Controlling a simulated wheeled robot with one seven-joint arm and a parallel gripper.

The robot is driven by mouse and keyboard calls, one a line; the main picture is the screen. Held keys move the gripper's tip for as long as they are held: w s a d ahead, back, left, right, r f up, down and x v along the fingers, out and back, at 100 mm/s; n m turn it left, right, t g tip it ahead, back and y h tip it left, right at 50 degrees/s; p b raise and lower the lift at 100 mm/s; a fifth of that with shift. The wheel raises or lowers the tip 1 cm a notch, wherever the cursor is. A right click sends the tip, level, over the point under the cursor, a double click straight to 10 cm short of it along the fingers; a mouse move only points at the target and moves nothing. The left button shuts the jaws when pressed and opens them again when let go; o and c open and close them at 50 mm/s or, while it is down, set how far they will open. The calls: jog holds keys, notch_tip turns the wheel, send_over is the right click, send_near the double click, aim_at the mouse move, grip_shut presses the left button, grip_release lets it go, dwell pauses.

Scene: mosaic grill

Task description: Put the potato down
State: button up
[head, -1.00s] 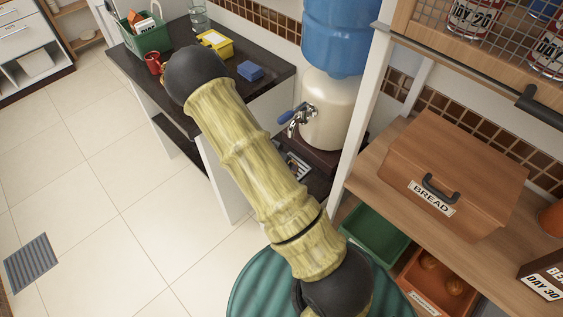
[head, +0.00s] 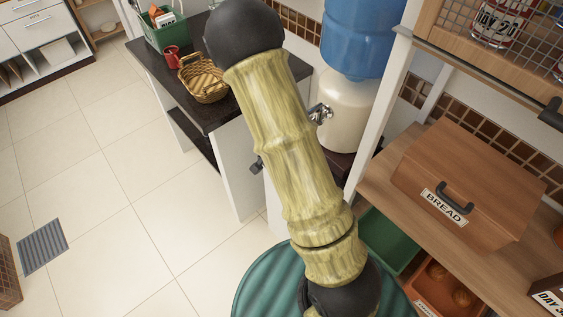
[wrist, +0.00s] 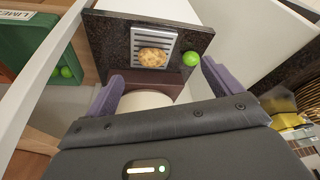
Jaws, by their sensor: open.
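In the wrist view the potato (wrist: 153,57) is tan and speckled. It lies on a grey slatted metal tray (wrist: 140,38) set on a dark counter. My gripper (wrist: 160,76) has its two purple fingers spread wide, with nothing held between them. The potato is beyond the fingertips, apart from both. In the head view my arm hides the potato and the tray.
A green lime (wrist: 191,58) sits right of the tray. The water dispenser (head: 350,105) stands beside my arm. A wicker basket (head: 203,80) and red mug (head: 171,57) are on the dark counter. A bread box (head: 465,185) stands on the right shelf.

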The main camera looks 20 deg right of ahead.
jog(key=s+a+r+n+y, duration=0.1)
jog(key=s+a+r+n, duration=0.1)
jog(key=s+r+n, duration=0.2)
jog(key=s+a+r+n+y, duration=0.1)
jog(key=s+a+r+n, duration=0.2)
jog(key=s+r, duration=0.6)
notch_tip(320, 180, up, 3)
jog(key=shift+f+n+y, duration=0.1)
jog(key=shift+n+y, duration=0.2)
jog(key=shift+n, duration=0.8)
